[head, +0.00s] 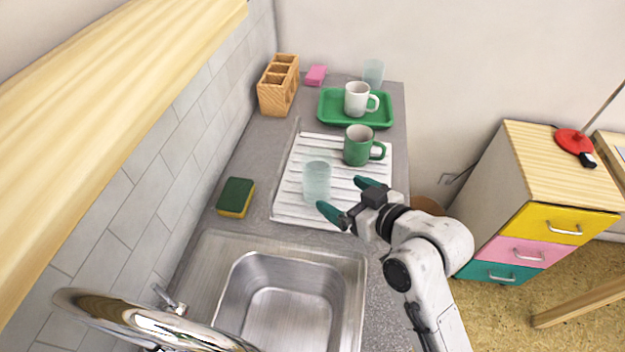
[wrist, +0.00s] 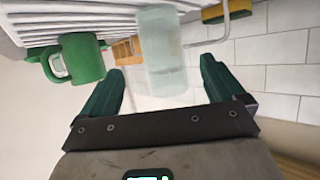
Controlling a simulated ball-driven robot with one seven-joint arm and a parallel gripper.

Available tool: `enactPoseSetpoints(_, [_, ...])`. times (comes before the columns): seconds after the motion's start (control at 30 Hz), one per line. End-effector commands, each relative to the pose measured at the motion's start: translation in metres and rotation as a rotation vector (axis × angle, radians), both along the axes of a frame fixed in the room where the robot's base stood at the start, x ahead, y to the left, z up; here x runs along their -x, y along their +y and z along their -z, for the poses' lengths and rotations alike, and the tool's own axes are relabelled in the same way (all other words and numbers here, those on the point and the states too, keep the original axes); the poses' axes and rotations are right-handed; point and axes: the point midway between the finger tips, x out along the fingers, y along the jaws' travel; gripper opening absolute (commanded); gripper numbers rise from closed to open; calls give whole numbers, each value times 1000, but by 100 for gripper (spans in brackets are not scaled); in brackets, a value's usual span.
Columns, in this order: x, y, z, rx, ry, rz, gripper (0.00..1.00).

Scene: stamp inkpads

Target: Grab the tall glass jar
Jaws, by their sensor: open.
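A pale, clear glass jar (head: 316,180) stands upright on the white ribbed drainboard (head: 283,207). A second clear glass (head: 373,72) stands at the far end of the counter, behind the green tray. I cannot tell for sure which of the two is taller. My gripper (head: 346,195), with dark green fingers, is open and empty just to the near right of the first jar. In the wrist view this jar (wrist: 162,55) shows in the gap between my fingers (wrist: 162,88), beyond the fingertips. I cannot tell whether they touch it.
A green mug (head: 358,146) stands behind the jar. A white mug (head: 356,98) sits on the green tray (head: 327,110). A sponge (head: 236,197) lies left of the drainboard; the sink (head: 290,300) is in front. A wooden holder (head: 278,88) and pink block (head: 315,75) stand at the back.

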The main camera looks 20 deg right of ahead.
Motion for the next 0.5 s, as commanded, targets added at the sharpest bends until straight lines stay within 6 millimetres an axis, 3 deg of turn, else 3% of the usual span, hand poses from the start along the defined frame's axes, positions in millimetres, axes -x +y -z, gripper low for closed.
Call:
enactPoseSetpoints(0.2, [-30,9,11,1,0,0,96])
enactPoseSetpoints(0.5, [-50,16,20,0,3,-2,96])
